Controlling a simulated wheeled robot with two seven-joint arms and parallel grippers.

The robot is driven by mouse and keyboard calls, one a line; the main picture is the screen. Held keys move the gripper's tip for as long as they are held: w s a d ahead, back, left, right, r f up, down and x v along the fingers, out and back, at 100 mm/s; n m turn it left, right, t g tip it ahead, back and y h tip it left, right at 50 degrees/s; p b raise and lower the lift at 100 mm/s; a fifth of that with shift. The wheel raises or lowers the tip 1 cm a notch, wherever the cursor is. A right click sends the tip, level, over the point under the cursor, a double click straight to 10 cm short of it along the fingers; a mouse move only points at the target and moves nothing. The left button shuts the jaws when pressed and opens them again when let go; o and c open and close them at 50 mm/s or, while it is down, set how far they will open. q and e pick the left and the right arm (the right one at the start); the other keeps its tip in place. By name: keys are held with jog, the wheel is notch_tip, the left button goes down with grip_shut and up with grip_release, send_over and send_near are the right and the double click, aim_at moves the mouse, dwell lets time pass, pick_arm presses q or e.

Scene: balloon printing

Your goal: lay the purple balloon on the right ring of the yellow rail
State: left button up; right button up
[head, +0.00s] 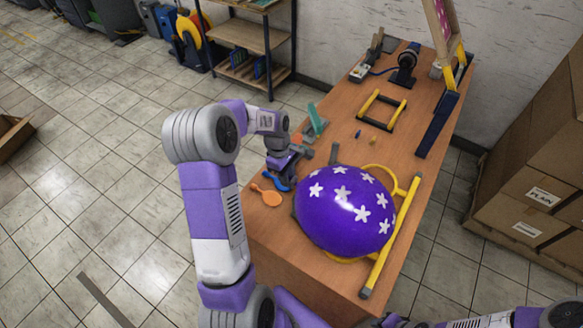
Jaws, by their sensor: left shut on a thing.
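The purple balloon (345,212) with white flowers is at the front right of the wooden table. My left gripper (313,179) is at its left side, shut on it, with dark fingers at the balloon's edge. The yellow rail (392,236) runs along the table's right edge, just right of the balloon. Its far yellow ring (383,169) shows in part behind the balloon. Its near ring (345,260) is mostly hidden under the balloon, with only a yellow edge showing. I cannot tell whether the balloon touches the rings. My right gripper is not in view.
An orange paddle-like thing (267,195) and a green-topped tool (314,122) lie left of the balloon. A yellow-and-black frame (382,110) and a dark device (404,66) stand farther back. Cardboard boxes (535,185) stand right of the table. The middle of the table is fairly clear.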

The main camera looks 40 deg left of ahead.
aim_at(294, 180)
pick_arm(q)
jog(key=shift+s+d+f+b, duration=0.1)
jog(key=shift+d+f+b, duration=0.3)
jog(key=shift+d, duration=0.1)
jog(key=shift+d+f+b, duration=0.7)
jog(key=shift+d+b, duration=0.05)
jog(key=shift+d, duration=0.3)
jog(key=shift+a+b+x, duration=0.15)
jog(key=shift+b+x, duration=0.45)
jog(key=shift+x, duration=0.25)
jog(key=shift+a+b+x, duration=0.2)
jog(key=shift+b+x, duration=0.35)
jog(key=shift+x, duration=0.25)
jog(key=shift+f, duration=0.1)
jog(key=shift+d+f, duration=0.1)
jog(key=o, duration=1)
